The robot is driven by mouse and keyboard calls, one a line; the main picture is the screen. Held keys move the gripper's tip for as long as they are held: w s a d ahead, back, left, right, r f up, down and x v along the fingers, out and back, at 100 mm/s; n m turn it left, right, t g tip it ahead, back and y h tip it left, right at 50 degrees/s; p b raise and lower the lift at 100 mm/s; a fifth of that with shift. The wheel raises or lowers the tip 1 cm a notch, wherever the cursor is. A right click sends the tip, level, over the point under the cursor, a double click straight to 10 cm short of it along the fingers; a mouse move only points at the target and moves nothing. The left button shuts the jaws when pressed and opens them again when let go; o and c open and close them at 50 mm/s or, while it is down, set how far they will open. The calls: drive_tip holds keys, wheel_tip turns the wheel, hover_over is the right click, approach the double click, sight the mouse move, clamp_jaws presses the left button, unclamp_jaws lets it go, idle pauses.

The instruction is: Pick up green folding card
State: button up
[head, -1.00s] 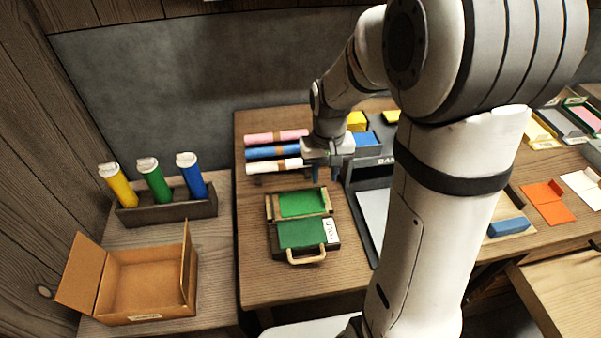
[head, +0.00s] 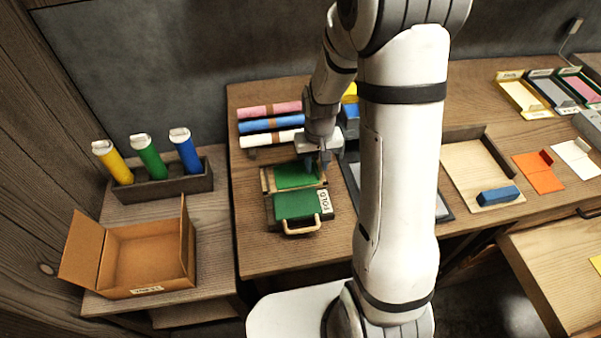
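The green folding card (head: 296,204) lies in a wooden folding jig labelled FOLD (head: 325,201) on the workbench. One green panel lies on the jig's rear part and another on its front part, by the wooden handle. My gripper (head: 317,164) points down over the right rear edge of the rear panel. Its two fingers look apart, with nothing visible between them. The fingertips partly cover the panel's corner; I cannot tell whether they touch it.
Pink, blue and white rolls (head: 271,124) lie behind the jig. An open cardboard box (head: 150,268) and a rack of coloured tubes (head: 166,181) stand at left. My arm hides part of the bench right of the jig. Bare bench lies in front of the jig.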

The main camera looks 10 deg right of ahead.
drive_tip(key=shift+c, duration=0.4)
clamp_jaws()
